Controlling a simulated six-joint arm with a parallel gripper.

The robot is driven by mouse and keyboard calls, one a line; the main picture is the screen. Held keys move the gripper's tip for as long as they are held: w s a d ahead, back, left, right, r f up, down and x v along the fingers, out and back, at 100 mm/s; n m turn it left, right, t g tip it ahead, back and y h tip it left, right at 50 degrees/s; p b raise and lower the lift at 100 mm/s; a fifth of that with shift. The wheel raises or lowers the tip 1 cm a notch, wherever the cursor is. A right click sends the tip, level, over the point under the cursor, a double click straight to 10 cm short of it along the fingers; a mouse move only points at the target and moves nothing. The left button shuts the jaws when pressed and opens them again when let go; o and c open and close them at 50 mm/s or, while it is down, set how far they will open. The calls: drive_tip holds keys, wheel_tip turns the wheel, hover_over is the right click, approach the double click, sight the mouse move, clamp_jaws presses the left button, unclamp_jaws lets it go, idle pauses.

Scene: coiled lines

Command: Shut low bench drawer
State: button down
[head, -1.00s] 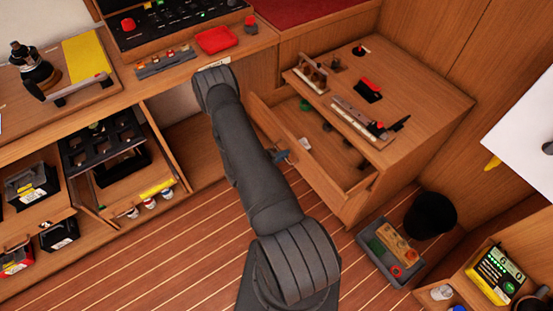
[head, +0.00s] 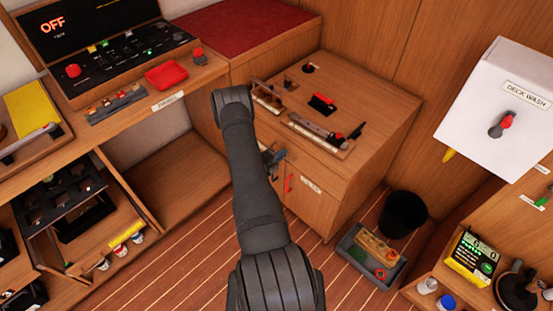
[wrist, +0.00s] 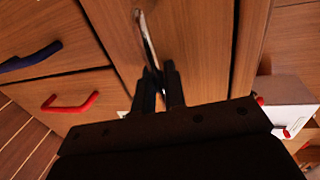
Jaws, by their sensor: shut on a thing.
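The low bench drawer's wooden front (wrist: 195,40) fills the middle of the wrist view. A slim pale metal handle (wrist: 146,38) stands on it. My gripper (wrist: 158,80) is shut on this handle; it also shows in the head view (head: 272,158) at the front of the low bench (head: 375,125). The drawer's open box does not show, and its front looks flush or nearly flush with the bench. My arm hides part of that front in the head view, so a small gap cannot be ruled out.
Below the drawer are panels with a red handle (wrist: 70,102) and a blue handle (wrist: 30,58). A black bin (head: 403,213) and a grey tray (head: 370,257) stand on the floor by the bench. An empty open cubby (head: 180,175) is at left.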

drive_tip(key=shift+w+d+r, duration=0.1)
drive_tip(key=shift+w+d, duration=0.05)
drive_tip(key=shift+w, duration=0.1)
drive_tip(key=c, duration=1.6)
unclamp_jaws()
drive_tip(key=shift+c, duration=0.2)
drive_tip(key=v, duration=1.7)
drive_tip(key=shift+s+a, duration=0.25)
drive_tip(key=shift+d, duration=0.1)
drive_tip(key=x, duration=1.7)
drive_tip(key=shift+w+d, duration=0.1)
drive_tip(key=shift+w, duration=0.05)
